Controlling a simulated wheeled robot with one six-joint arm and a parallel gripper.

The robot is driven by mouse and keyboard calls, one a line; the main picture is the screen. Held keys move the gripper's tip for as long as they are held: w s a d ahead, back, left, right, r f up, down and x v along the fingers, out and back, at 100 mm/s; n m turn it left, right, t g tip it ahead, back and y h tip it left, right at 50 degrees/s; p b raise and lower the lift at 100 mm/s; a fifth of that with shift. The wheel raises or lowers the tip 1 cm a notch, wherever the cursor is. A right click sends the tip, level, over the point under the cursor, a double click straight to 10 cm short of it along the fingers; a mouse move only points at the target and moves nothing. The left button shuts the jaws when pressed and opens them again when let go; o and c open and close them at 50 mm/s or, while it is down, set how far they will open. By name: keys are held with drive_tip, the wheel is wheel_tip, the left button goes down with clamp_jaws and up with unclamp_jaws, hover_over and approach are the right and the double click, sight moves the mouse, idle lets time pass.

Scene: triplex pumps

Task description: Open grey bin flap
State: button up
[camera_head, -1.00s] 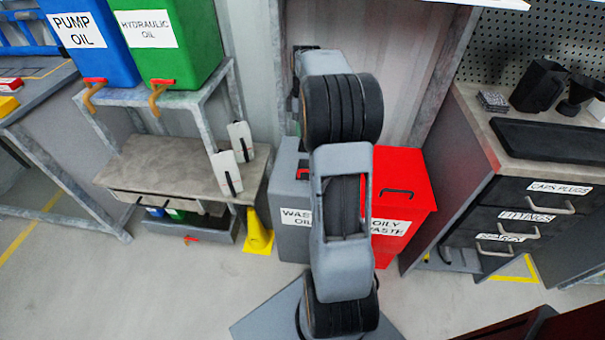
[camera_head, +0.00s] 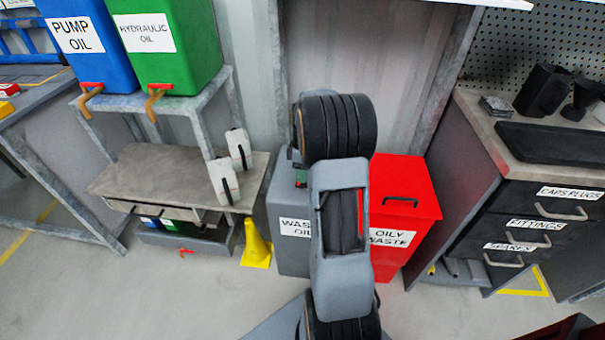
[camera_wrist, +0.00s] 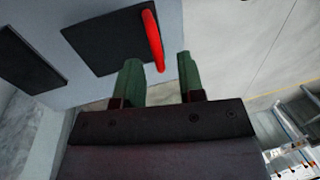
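The grey bin (camera_head: 293,252), labelled WASTE OIL, stands on the floor, partly hidden behind my arm. In the wrist view, a pale grey surface (camera_wrist: 80,15) fills the upper left, with a dark panel (camera_wrist: 95,45) and a red handle (camera_wrist: 152,38) on it. My gripper (camera_wrist: 158,58) has its two green fingers apart. The handle's lower end shows between the fingertips; whether they touch it I cannot tell. In the head view the gripper is mostly hidden by my arm; a small green part shows above the bin. The flap's state is not clear.
The red OILY WASTE bin (camera_head: 403,207) stands close on the right. A yellow cone (camera_head: 256,244) and a low bench (camera_head: 165,176) are on the left. A drawer cabinet (camera_head: 545,220) is at the right. Floor in front is partly clear.

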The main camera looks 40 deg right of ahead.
drive_tip(key=shift+c, duration=0.5)
clamp_jaws()
